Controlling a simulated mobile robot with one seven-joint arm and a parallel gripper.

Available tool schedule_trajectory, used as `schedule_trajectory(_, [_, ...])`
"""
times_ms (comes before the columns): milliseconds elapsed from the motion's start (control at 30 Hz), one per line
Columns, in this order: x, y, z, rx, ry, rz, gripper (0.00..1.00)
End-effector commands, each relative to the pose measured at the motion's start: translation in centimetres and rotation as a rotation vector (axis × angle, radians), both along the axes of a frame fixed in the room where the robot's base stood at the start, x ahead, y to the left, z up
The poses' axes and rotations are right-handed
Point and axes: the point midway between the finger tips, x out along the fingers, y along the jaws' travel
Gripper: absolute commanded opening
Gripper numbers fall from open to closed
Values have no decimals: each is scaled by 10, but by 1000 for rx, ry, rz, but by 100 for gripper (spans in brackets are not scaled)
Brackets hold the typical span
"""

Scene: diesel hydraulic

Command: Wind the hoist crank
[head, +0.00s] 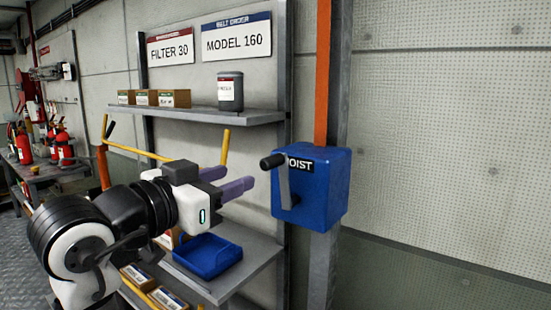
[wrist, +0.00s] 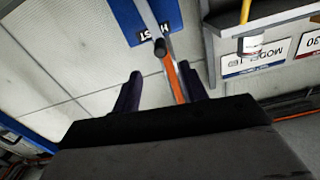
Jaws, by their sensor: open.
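The blue hoist box (head: 322,190), labelled HOIST, is mounted on a grey post at the right of the head view. Its crank has a grey arm (head: 285,187) on the box's front and a black knob (head: 272,160) at the upper end. My gripper (head: 241,178) is open and empty, with its purple fingers pointing at the box from the left, apart from the knob. In the wrist view the knob (wrist: 160,47) shows beyond the gap between the fingers (wrist: 158,84), and the blue box (wrist: 180,20) is at the top.
A shelf (head: 190,117) with small boxes and a dark container (head: 230,92) is above and behind my gripper. A blue tray (head: 208,257) sits on a lower shelf below it. An orange strip (head: 323,70) runs up the post. The space right of the hoist is clear.

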Motion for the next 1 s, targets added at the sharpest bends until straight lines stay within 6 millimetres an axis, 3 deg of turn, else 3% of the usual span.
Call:
schedule_trajectory(400, [68, -50, 2, -2, 0, -1, 43])
schedule_trajectory(600, [93, -67, 1, -4, 0, 2, 43])
schedule_trajectory(1000, [104, -75, 0, -3, -3, 3, 43])
